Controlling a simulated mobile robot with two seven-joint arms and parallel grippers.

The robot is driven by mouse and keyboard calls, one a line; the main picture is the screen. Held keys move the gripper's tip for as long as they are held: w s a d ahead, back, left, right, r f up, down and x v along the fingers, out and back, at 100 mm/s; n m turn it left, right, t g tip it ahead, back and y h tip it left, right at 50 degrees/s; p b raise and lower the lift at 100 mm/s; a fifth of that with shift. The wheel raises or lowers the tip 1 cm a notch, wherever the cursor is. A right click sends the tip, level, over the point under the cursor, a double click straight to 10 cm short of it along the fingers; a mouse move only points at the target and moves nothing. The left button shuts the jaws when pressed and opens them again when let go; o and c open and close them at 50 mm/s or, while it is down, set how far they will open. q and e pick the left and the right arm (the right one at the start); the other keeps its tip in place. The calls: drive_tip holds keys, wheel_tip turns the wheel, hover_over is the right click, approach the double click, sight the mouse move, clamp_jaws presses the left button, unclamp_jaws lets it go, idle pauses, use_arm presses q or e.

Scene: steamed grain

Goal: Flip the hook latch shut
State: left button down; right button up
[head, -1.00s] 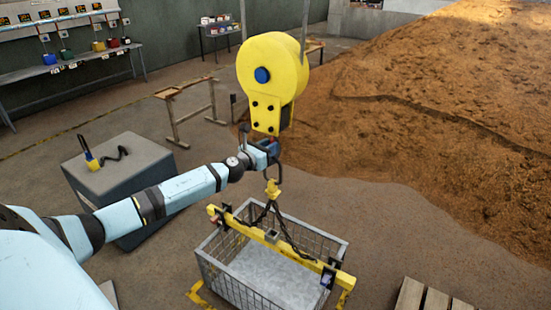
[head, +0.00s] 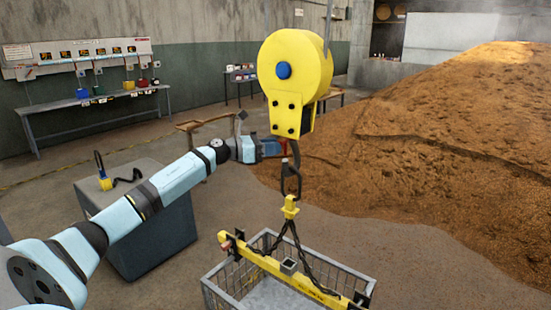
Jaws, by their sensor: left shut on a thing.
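The yellow hoist block (head: 297,75) with a blue hub hangs in the middle of the head view. Its dark hook (head: 291,180) hangs below, linked to a yellow fitting (head: 290,207) with chains running down to a yellow spreader beam (head: 275,265). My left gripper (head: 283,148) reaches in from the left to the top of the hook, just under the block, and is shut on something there. A small red part (head: 284,147) shows at its fingertips; I cannot make out the latch clearly or its position. My right gripper is not in view.
A wire basket (head: 213,291) stands under the beam. A grey box (head: 160,240) with a yellow-handled pendant (head: 104,181) is at left. A large brown grain heap (head: 440,140) fills the right. Open floor lies between.

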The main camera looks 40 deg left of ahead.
use_arm(q)
drive_tip(key=shift+a, duration=0.35)
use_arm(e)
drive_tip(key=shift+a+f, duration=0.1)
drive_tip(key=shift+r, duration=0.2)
use_arm(q)
drive_tip(key=c, duration=0.9)
unclamp_jaws()
drive_tip(key=shift+s, duration=0.1)
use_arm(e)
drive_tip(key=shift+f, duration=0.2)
use_arm(q)
drive_tip(key=v, duration=1.3)
drive_tip(key=shift+s, duration=0.35)
